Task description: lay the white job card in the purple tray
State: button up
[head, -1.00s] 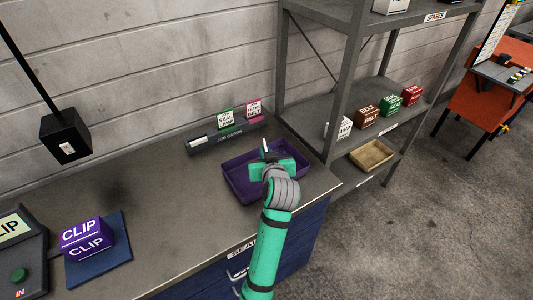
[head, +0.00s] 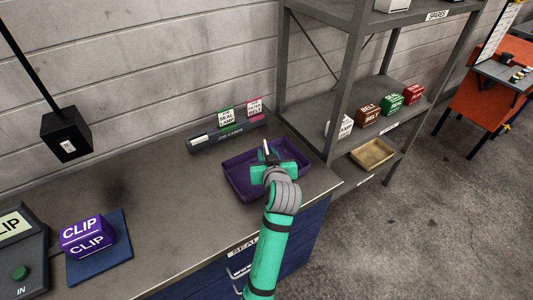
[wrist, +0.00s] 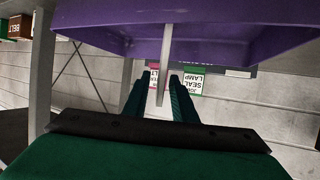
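The white job card shows as a thin pale strip, edge-on, in the wrist view (wrist: 165,65) and at my gripper in the head view (head: 265,146). It stands on edge, over or in the purple tray (head: 236,182); whether it touches the floor of the tray is hidden. The tray also fills the top of the wrist view (wrist: 100,20). My gripper (head: 266,157) is above the tray. In the wrist view its fingers (wrist: 158,90) stand apart on either side of the card, with a visible gap beside it.
A dark job card rack (head: 228,134) behind the tray holds a green card (head: 227,116) and a pink card (head: 255,107). Purple CLIP boxes (head: 87,236) sit on a blue mat at left. A shelf post (head: 342,95) stands close at right. The bench's middle is clear.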

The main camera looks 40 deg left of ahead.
jog(key=v, duration=1.1)
jog(key=s+d+f+m+t+h, duration=0.2)
jog(key=s+d+f+h, duration=0.15)
jog(key=d+f, duration=0.6)
jog(key=s+d+f+m+t+h, duration=0.2)
jog(key=s+d+f, duration=0.2)
jog(key=d+f, duration=0.55)
jog(key=s+d+r+m+t+h, duration=0.1)
jog(key=s+d, duration=0.4)
jog(key=s, duration=0.6)
jog(key=s+d+r+m+h, duration=0.2)
jog(key=s+d+m+h, duration=0.1)
jog(key=s, duration=0.9)
jog(key=shift+s+d+r+m+t, duration=0.2)
jog(key=shift+d+m+t, duration=0.25)
jog(key=shift+d, duration=0.7)
jog(key=shift+w, duration=0.1)
